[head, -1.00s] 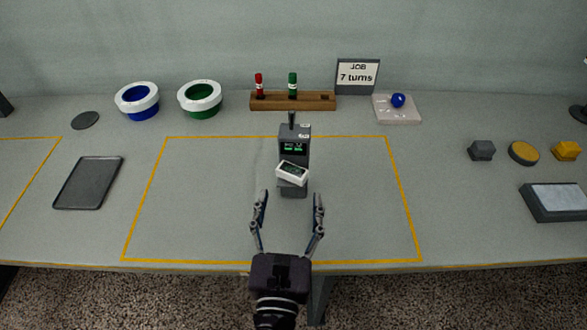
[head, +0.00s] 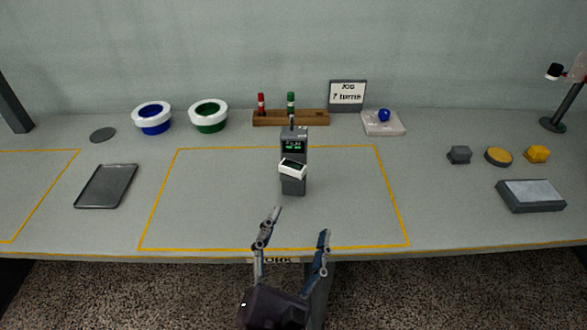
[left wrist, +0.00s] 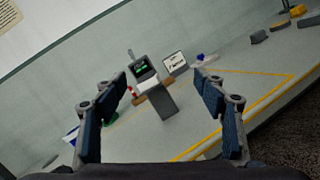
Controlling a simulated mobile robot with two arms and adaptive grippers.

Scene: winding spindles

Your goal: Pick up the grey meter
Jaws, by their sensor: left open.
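The grey meter (head: 294,143) stands upright inside the yellow-outlined area, with a lit green display near its top and a thin stub above it. In the left wrist view the meter (left wrist: 163,105) appears tilted, beyond the fingers. My left gripper (head: 301,221) is open and empty, at the table's front edge, short of the meter and apart from it. Its two spread fingers also frame the meter in the left wrist view (left wrist: 161,78). My right gripper is not in view.
A dark tray (head: 106,186) lies left of the outlined area. Blue (head: 153,118) and green (head: 209,116) white-rimmed bowls, a wooden rack (head: 290,118) and a job sign (head: 347,94) stand behind. A grey box (head: 530,196) lies right. The table around the meter is clear.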

